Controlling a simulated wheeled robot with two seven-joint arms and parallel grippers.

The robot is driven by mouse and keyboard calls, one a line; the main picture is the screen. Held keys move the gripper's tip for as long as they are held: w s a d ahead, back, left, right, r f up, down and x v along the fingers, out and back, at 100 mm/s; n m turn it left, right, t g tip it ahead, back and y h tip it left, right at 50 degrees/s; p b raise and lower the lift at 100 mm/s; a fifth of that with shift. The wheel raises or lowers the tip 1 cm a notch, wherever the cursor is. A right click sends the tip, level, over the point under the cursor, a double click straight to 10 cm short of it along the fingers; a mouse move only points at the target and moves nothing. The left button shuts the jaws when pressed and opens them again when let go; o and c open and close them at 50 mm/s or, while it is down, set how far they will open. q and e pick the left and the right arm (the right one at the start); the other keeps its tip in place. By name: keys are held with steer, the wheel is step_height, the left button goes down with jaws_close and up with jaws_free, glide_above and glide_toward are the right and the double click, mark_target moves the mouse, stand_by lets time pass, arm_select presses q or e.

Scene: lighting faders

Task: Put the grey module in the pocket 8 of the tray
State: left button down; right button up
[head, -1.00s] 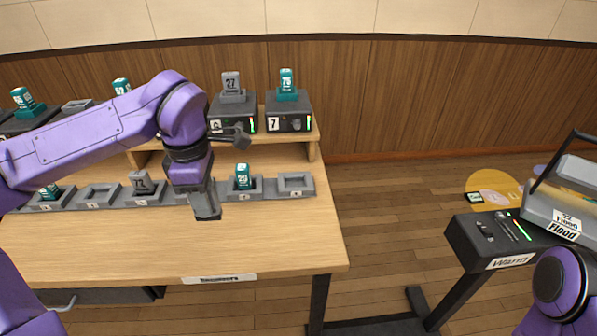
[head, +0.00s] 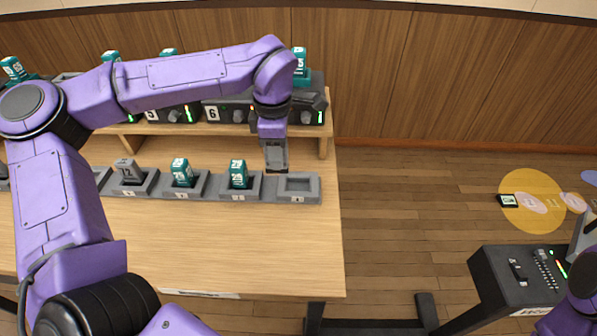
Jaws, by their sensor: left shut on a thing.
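My left gripper (head: 277,168) points down over the back left edge of pocket 8 (head: 299,183) of the grey tray (head: 268,191). It is shut on the grey module, which I can hardly tell apart from the dark grey fingers. Pocket 8, at the tray's right end, looks empty. Teal modules stand upright in the two pockets to its left (head: 239,174) (head: 182,172). Another grey module (head: 129,171) stands in a pocket further left. I cannot tell whether the held module touches the tray. My right gripper is not in view.
Dark fader units, one marked 6 (head: 212,113), line the shelf behind the tray. A teal module (head: 300,64) stands on the rightmost unit. The wooden desk (head: 230,250) is clear in front of the tray. A dark console (head: 510,280) stands at right.

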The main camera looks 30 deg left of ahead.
arm_select(q)
steer(key=w+d+f, duration=0.1)
steer(key=f, duration=0.1)
steer(key=w+f, duration=0.1)
steer(key=w+d+f, duration=0.1)
steer(key=w+f, duration=0.1)
steer(key=shift+d+f, duration=0.3)
steer(key=shift+w+f, duration=0.1)
steer(key=shift+f, duration=1.6)
steer(key=shift+d, duration=0.1)
steer(key=shift+f, duration=0.15)
steer(key=c, duration=0.8)
jaws_free()
steer(key=shift+c, duration=0.2)
step_height(320, 180, up, 12)
steer(key=shift+r, duration=0.2)
